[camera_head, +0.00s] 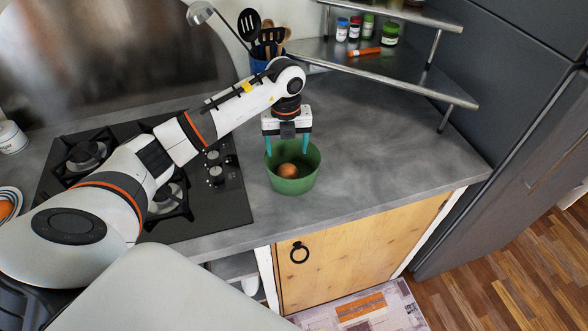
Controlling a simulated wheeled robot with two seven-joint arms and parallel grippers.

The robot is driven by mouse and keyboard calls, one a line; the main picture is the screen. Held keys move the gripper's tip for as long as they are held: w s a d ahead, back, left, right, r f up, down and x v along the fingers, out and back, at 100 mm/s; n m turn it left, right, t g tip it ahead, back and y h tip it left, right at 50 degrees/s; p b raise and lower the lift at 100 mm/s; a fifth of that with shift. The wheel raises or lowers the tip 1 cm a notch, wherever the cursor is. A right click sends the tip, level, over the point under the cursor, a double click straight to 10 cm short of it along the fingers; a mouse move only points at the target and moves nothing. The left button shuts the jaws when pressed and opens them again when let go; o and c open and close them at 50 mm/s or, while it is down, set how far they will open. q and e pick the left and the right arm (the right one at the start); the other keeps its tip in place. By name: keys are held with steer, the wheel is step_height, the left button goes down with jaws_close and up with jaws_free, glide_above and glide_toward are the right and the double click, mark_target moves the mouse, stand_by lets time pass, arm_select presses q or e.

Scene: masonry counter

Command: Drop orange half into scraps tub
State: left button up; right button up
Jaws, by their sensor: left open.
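A green tub (293,184) stands on the grey counter, to the right of the stove. A round orange-brown piece (288,170), which looks like the orange half, lies inside the tub at its bottom. My left gripper (287,147) points down over the tub, its teal fingers apart, with their tips at about the rim. The gripper is open and holds nothing that I can see. My right gripper is not in view.
A black gas stove (228,205) lies left of the tub. Behind stands a blue utensil holder (258,67). A metal corner shelf (400,72) with jars is at the back right. The counter (400,160) right of the tub is clear. A plate (8,201) sits at the left edge.

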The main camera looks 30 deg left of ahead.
arm_select(q)
steer(key=shift+r, duration=0.1)
steer(key=shift+r, duration=0.3)
step_height(320, 180, up, 11)
steer(key=b, duration=0.1)
stand_by(0.3)
